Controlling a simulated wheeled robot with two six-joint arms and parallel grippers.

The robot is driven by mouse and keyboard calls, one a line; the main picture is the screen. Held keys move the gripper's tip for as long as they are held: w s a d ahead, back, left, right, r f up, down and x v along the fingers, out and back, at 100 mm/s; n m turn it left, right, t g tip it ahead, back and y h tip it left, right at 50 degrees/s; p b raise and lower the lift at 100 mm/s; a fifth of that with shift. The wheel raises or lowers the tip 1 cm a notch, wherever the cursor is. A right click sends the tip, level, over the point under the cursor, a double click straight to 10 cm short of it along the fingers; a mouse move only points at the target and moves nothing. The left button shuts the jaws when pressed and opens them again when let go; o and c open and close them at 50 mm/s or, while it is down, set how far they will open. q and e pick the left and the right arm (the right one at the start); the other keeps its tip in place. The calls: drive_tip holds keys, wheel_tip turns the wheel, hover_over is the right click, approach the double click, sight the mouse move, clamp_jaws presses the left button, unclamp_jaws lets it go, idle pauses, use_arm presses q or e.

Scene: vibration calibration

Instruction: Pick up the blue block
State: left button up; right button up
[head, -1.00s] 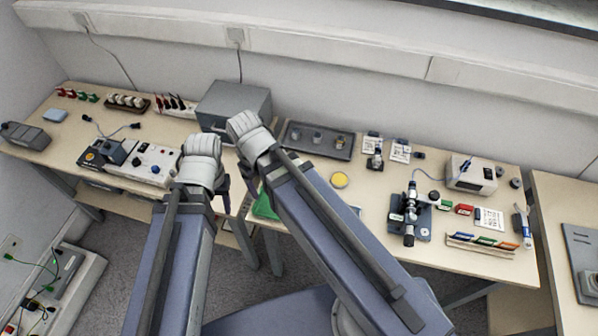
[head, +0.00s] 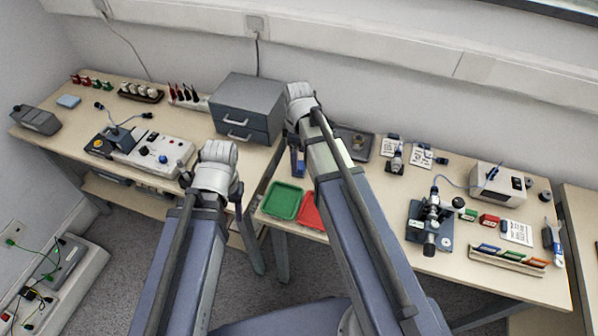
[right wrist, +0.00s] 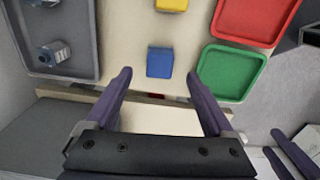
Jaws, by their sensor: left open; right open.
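The blue block (right wrist: 160,62) lies on the pale bench top in the right wrist view, beyond my right fingertips and roughly centred between them. In the head view I cannot make it out clearly near my right arm. My right gripper (right wrist: 160,88) is open with nothing between its fingers; in the head view it points down (head: 297,163) beside the grey drawer cabinet. My left gripper (head: 212,188) is open and apart from the block, in front of the left bench. Its fingers also show at the lower right of the right wrist view (right wrist: 292,150).
A green tray (right wrist: 230,91) and a red tray (right wrist: 254,42) lie right of the block. A grey tray (right wrist: 85,65) with metal parts lies left. A yellow block (right wrist: 172,4) is farther on. The drawer cabinet (head: 233,127) and a microscope (head: 432,207) flank my right arm.

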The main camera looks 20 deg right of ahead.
sight(299, 164)
drive_tip(key=shift+d+f+b, duration=0.1)
drive_tip(key=shift+f+b, duration=2.55)
drive_tip(key=shift+f, duration=0.25)
drive_tip(key=shift+r, duration=0.1)
clamp_jaws()
wheel_tip(299, 164, up, 10)
drive_tip(key=p, duration=1)
